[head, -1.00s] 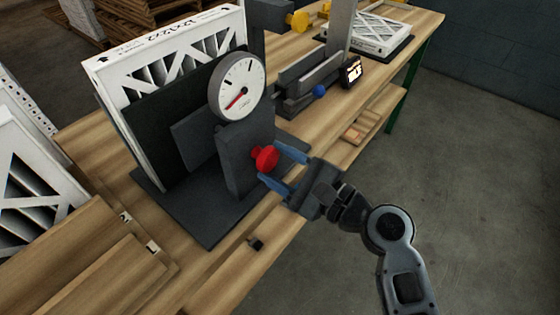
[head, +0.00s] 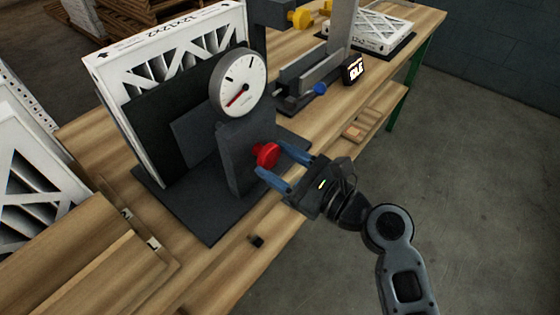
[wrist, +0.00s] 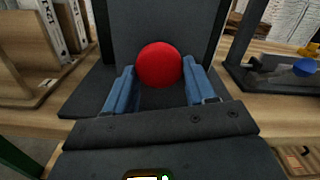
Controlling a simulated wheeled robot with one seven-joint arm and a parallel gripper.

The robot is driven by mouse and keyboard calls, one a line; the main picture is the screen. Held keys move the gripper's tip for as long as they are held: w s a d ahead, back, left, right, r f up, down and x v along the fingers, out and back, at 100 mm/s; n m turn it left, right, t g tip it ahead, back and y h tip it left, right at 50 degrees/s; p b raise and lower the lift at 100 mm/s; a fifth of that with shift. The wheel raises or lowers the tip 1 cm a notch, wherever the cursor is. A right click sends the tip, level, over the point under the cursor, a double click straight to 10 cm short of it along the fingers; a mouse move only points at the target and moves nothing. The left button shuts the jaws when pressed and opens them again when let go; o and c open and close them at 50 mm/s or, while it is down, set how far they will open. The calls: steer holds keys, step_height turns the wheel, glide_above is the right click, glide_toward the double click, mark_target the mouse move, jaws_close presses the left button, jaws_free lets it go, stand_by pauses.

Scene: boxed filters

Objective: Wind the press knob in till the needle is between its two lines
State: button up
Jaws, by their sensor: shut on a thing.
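The red press knob (head: 266,154) sticks out of the front of the dark grey press block (head: 238,165). My gripper (head: 276,163) is shut on the knob, with one blue finger on each side of it. In the wrist view the round knob (wrist: 160,65) sits between the two blue fingers (wrist: 160,88). Above the block is a round white gauge (head: 238,82) with dark marks on its upper part. Its red needle (head: 238,98) points to the lower left, away from those marks. A white-framed filter (head: 120,62) stands upright behind the dark press plate.
Another filter (head: 370,33) lies flat at the far end. Wooden boards (head: 90,255) are at the near left. The floor to the right is clear.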

steer(key=shift+f, duration=0.15)
steer(key=o, duration=1)
steer(key=shift+d, duration=0.1)
steer(key=b+v, duration=0.1)
steer(key=v, duration=0.6)
steer(key=shift+s+d, duration=0.25)
